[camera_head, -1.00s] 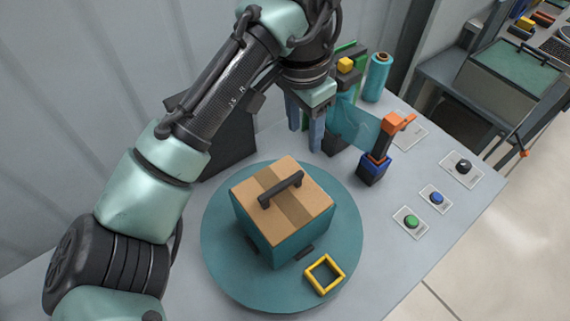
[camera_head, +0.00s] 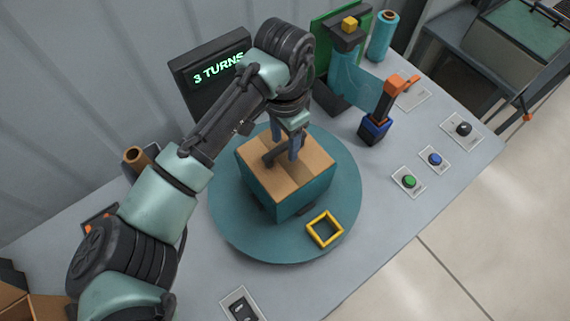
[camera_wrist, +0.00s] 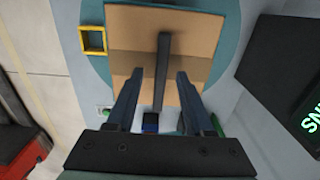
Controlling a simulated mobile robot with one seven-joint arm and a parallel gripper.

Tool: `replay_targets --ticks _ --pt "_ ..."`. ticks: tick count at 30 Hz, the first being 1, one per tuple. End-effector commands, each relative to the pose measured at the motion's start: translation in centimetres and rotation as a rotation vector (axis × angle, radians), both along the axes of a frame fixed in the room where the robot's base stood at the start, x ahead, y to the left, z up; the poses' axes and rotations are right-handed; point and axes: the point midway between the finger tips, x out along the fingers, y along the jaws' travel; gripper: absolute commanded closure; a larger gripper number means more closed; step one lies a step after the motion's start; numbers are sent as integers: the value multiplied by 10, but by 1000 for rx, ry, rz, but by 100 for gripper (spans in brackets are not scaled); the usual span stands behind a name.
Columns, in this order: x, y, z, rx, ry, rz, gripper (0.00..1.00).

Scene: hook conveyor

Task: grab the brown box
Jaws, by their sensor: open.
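The brown box (camera_head: 300,180) has a tan top, teal-covered sides and a dark handle (camera_head: 272,157) on top. It sits on a round teal turntable (camera_head: 235,235). My gripper (camera_head: 288,150) is over the top of the box, close to the handle. In the wrist view the box top (camera_wrist: 200,30) fills the upper middle. There the handle (camera_wrist: 162,70) runs lengthwise between the two spread fingers of my gripper (camera_wrist: 155,90), apart from both. Whether the fingertips are down at the handle's height is hard to tell.
A yellow square frame (camera_head: 324,229) lies on the turntable. A dark sign reading "3 TURNS" (camera_head: 218,68) stands behind. A blue-and-orange tool (camera_head: 378,120), a film stand (camera_head: 345,70) and a teal roll (camera_head: 382,36) are at the back right. Several buttons, one green (camera_head: 409,181), line the right.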

Motion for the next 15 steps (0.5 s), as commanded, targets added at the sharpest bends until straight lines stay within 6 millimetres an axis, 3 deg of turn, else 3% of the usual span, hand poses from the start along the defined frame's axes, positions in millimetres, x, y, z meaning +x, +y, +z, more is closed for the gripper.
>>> replay_targets --ticks 4,11,15 --pt "0 0 -14 1 0 1 48" --pt "0 0 -17 1 -2 0 48" --pt "0 0 -17 1 -1 0 69"
